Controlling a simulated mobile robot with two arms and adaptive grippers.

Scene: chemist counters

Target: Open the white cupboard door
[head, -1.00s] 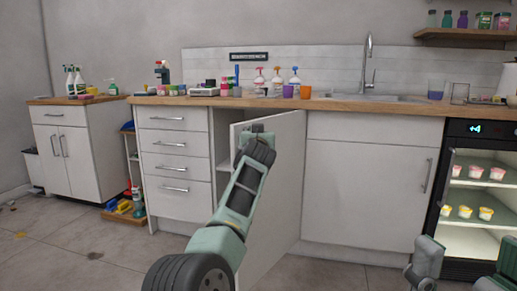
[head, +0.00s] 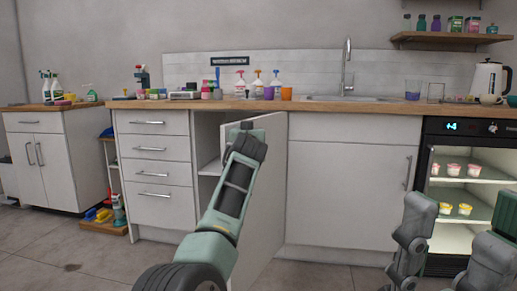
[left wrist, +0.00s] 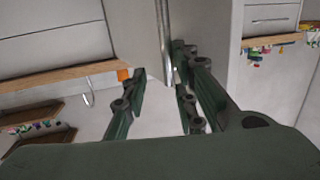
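The white cupboard door (head: 264,200) stands partly open in the middle of the head view, swung out toward me with its hinge side at the right. A dark gap with a shelf (head: 208,165) shows inside the cupboard, left of the door. My left gripper (head: 246,128) is at the upper free edge of the door; its fingertips are mostly hidden there by my wrist. In the left wrist view a metal bar handle (left wrist: 164,40) stands between its two fingers (left wrist: 158,78), with clear space beside the left finger.
A drawer unit (head: 153,175) stands left of the opening and a closed cupboard (head: 345,190) right of it. A lit glass-front fridge (head: 460,185) is farther right. Bottles and cups line the wooden counter (head: 300,104).

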